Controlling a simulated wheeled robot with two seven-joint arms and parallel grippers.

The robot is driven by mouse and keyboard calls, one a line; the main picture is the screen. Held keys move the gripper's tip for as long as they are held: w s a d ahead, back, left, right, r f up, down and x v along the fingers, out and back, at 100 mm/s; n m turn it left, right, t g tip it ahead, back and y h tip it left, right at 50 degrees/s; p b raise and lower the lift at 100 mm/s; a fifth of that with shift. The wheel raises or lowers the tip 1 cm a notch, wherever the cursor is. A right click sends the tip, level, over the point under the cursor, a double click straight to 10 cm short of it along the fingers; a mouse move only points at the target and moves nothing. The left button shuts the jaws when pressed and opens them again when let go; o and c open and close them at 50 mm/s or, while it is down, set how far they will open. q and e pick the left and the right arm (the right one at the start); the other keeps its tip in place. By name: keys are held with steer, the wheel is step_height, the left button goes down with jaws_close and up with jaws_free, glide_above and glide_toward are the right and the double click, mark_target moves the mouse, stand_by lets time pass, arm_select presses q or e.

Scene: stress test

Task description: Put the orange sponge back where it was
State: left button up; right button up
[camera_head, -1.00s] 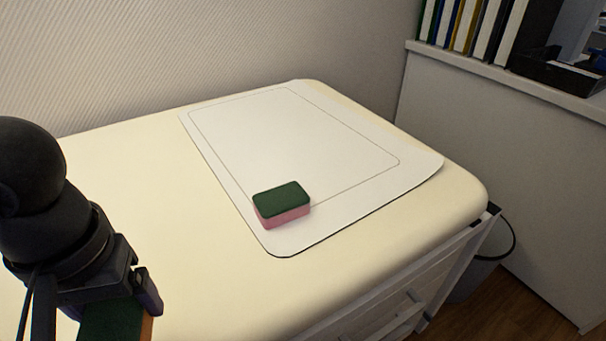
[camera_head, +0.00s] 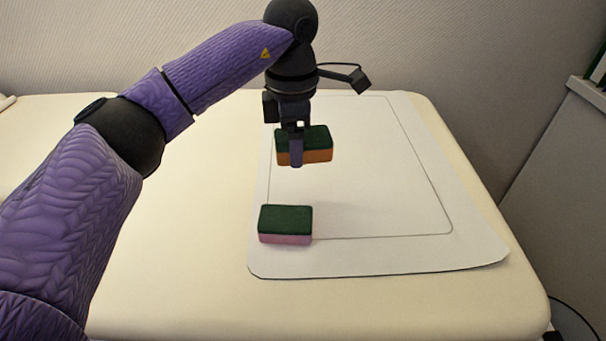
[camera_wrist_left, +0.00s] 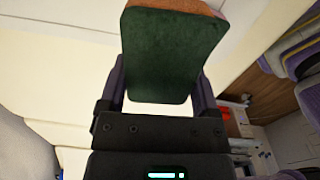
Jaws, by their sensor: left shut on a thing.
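The orange sponge (camera_head: 318,156) has a dark green top and an orange lower layer. My left gripper (camera_head: 296,150) is shut on it and holds it over the white mat (camera_head: 380,255), behind the pink sponge in the head view. The orange sponge also shows in the left wrist view (camera_wrist_left: 165,60), its green face towards the camera, between the two fingers (camera_wrist_left: 158,88). The pink sponge (camera_head: 285,238), also green on top, lies on the mat's near left part. My right gripper is not in view.
The mat has a thin outlined rectangle and lies on a cream tabletop (camera_head: 180,270) with rounded edges. A ribbed wall (camera_head: 420,50) stands behind. A white cabinet (camera_head: 560,170) is at the right. The mat's right part is clear.

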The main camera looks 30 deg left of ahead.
mark_target(283, 190)
arm_select(q)
steer(key=a+f+n+b, duration=0.1)
steer(key=f+n, duration=0.1)
steer(key=f, duration=0.1)
steer(key=w+a+f+n+b, duration=0.1)
steer(key=f+n+b, duration=0.1)
steer(key=f, duration=0.2)
steer(key=a+f+n+b, duration=0.1)
steer(key=f+n+b, duration=0.1)
steer(key=f+n, duration=0.1)
steer(key=shift+w+a+f, duration=0.2)
steer(key=shift+w+f, duration=0.1)
steer(key=shift+f, duration=0.25)
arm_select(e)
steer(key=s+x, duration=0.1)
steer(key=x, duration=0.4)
arm_select(q)
steer(key=shift+r, duration=0.3)
steer(key=o, duration=1)
steer(key=shift+f, duration=0.15)
step_height(283, 190, up, 12)
steer(key=p, duration=0.7)
steer(key=shift+r, duration=0.2)
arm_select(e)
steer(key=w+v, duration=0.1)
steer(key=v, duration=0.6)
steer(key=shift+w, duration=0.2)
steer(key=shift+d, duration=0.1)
